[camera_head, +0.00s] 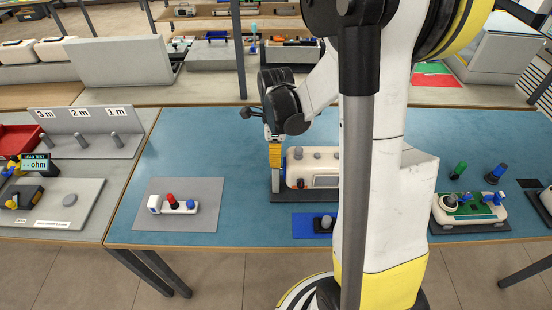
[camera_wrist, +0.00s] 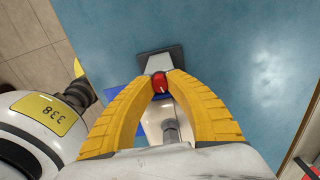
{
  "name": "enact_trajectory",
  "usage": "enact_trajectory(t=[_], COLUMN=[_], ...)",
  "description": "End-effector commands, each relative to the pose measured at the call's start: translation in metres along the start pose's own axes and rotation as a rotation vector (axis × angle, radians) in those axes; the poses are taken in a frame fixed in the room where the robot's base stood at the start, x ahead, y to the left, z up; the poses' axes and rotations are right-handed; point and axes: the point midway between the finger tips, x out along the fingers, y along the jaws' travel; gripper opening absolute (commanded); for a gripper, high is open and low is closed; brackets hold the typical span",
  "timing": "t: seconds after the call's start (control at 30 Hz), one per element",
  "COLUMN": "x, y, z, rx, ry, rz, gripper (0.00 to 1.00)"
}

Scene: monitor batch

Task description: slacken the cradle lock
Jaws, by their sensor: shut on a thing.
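My gripper (camera_head: 275,163) points down at the left end of a grey cradle (camera_head: 292,197) on the blue table. The cradle holds a white monitor (camera_head: 325,166), partly hidden behind my arm. In the wrist view my yellow fingers (camera_wrist: 161,76) are shut on a red knob (camera_wrist: 160,84), which I take to be the cradle lock. The knob sits between the fingertips, above the dark plate of the cradle (camera_wrist: 175,53). Part of the white monitor shows between the fingers, with a grey knob (camera_wrist: 171,131) on it.
A grey mat (camera_head: 150,217) with a small white unit (camera_head: 179,208) lies to the left. A blue mat (camera_head: 303,226) lies in front of the cradle. Another white device (camera_head: 470,212) stands at right with green and blue pieces near it. The table behind and left is clear.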

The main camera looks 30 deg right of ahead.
Motion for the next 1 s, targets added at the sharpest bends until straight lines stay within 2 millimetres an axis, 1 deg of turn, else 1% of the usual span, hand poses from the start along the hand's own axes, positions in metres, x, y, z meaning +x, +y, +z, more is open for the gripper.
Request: enact_trajectory(t=[0.3,0.6,0.8,1.0], x=[0.0003,0.0001,0.0001,0.0], y=[0.0003,0.0005,0.0007,0.0009], z=[0.0011,0.0011,0.0011,0.001], rx=[-0.299,-0.547,-0.662,-0.728], ry=[-0.003,-0.003,-0.003,-0.003], rz=[-0.001,-0.001,-0.001,0.0], gripper=[0.0,0.0,0.0,0.0])
